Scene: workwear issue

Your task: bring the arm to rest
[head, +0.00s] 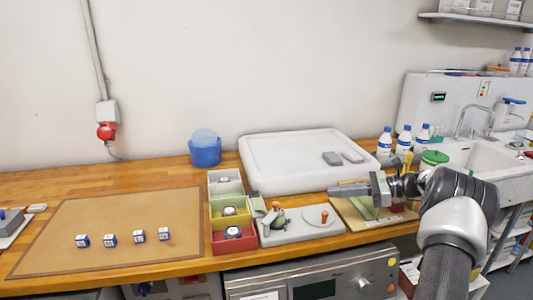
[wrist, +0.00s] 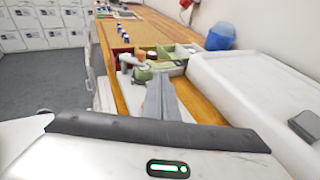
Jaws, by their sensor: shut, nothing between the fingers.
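My gripper (head: 334,191) is at the right of the workbench in the head view, pointing left, with its fingers together and nothing between them. The fingers also show in the wrist view (wrist: 163,92), closed and pointing away along the bench. The gripper is above the right end of a light grey board (head: 300,234) that carries a dark green item and an orange peg (head: 324,216). Whether the fingers touch anything below is not clear, but they look raised. My arm reaches in from the lower right.
Several small blue-and-white blocks (head: 110,238) lie on a brown mat (head: 75,215). A large white tray (head: 262,185), blue tub (head: 205,153), bottles (head: 404,140) and sink (head: 490,160) stand behind.

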